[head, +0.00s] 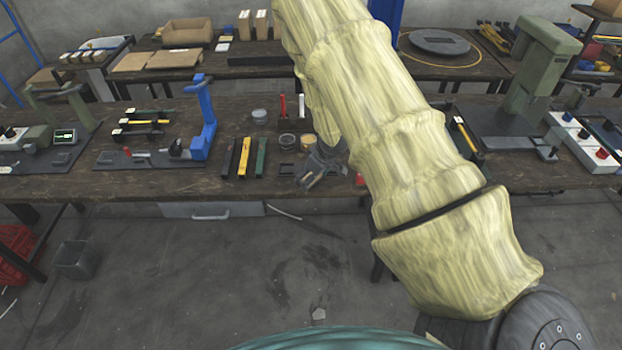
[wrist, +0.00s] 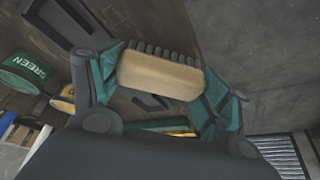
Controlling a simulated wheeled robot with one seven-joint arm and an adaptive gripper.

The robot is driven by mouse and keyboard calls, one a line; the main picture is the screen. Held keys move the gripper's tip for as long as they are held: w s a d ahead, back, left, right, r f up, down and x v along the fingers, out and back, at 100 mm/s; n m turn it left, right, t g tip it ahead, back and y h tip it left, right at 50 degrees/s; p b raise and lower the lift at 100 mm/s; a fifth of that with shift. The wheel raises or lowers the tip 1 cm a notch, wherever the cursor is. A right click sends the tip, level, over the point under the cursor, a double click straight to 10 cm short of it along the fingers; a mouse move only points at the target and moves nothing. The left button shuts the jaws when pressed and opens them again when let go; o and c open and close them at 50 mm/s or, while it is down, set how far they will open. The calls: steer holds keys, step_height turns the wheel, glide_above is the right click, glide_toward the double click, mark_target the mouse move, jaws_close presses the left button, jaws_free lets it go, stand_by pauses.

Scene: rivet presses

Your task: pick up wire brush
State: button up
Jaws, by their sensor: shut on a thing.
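The wire brush (wrist: 158,76) has a pale wooden block and dark bristles. In the wrist view it sits between the two fingers of my gripper (wrist: 163,80), which is shut on it. The bristles show along the block's upper edge in that view. In the head view my gripper (head: 318,170) is low at the workbench, near its front edge. The brush cannot be made out in the head view. I cannot tell whether the brush touches the bench.
The wooden workbench (head: 150,184) holds black, yellow and green bars (head: 245,158) left of my gripper. Small round tins (head: 288,141) stand behind it. A blue press (head: 201,115) stands further left, and a grey-green press (head: 530,75) stands right. Open floor lies in front.

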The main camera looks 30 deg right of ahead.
step_height(320, 180, up, 2)
steer(key=shift+r+b, duration=0.15)
steer(key=shift+b, duration=0.2)
steer(key=shift+s+r, duration=0.2)
steer(key=s+a+r+b, duration=0.1)
steer(key=s+a+b, duration=0.2)
steer(key=s, duration=1.2)
steer(key=shift+s+r+b, duration=0.2)
steer(key=shift+r+b, duration=0.1)
steer(key=shift+b, duration=0.95)
